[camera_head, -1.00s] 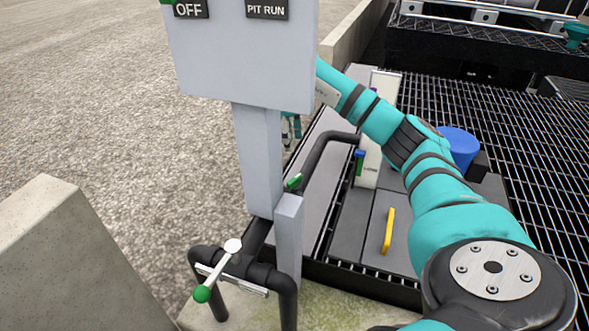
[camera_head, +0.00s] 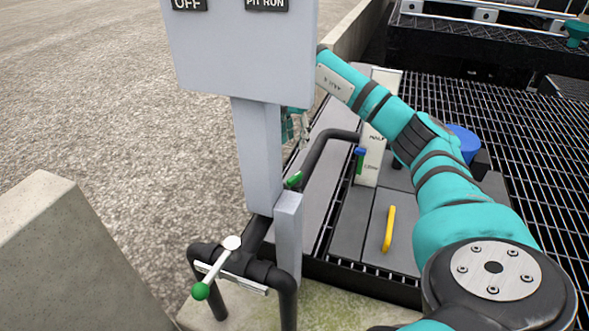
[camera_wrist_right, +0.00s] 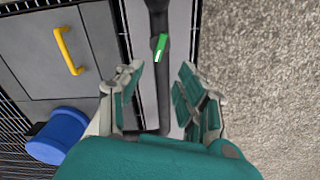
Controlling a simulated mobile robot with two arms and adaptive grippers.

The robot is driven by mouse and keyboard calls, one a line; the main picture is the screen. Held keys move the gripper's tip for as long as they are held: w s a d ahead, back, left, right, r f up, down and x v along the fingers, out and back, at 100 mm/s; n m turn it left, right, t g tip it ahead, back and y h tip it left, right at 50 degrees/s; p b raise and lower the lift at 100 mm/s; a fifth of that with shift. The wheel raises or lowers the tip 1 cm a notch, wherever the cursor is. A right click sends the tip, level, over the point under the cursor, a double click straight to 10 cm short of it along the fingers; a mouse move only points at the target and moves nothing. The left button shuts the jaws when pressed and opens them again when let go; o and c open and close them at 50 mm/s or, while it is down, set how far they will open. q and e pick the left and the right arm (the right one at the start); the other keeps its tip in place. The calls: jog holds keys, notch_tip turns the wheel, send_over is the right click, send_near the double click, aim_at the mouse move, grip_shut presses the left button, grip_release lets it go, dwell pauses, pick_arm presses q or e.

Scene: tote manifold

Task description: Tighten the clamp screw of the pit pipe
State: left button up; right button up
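A dark pipe (camera_head: 318,152) bends over the grey plates beside the post, with a small green handle (camera_head: 293,180) on it. In the right wrist view the pipe (camera_wrist_right: 163,100) runs between my fingers, and the green handle (camera_wrist_right: 160,47) lies beyond the fingertips. My right gripper (camera_wrist_right: 158,88) is open, a finger on each side of the pipe; contact cannot be told. In the head view it is mostly hidden behind the post and panel. A white lever with a green ball (camera_head: 200,291) sits on the near pipework. I cannot tell which part is the clamp screw. My left gripper is out of view.
A grey panel (camera_head: 240,55) on a post (camera_head: 258,150) stands in front. A blue drum (camera_head: 465,142), a yellow handle (camera_head: 389,228) and a white gauge plate (camera_head: 374,158) lie to the right. A concrete block (camera_head: 50,250) is at left; open gravel (camera_head: 100,110) lies behind.

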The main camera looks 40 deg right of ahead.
send_over(295, 176)
notch_tip(295, 176, down, 4)
jog(key=shift+a+f+b, duration=0.1)
jog(key=shift+f+b, duration=0.15)
jog(key=shift+b, duration=0.1)
pick_arm(q)
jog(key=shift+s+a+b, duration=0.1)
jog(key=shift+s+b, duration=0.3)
jog(key=shift+b, duration=0.35)
pick_arm(e)
notch_tip(295, 176, down, 8)
jog(key=shift+r, duration=0.15)
grip_shut()
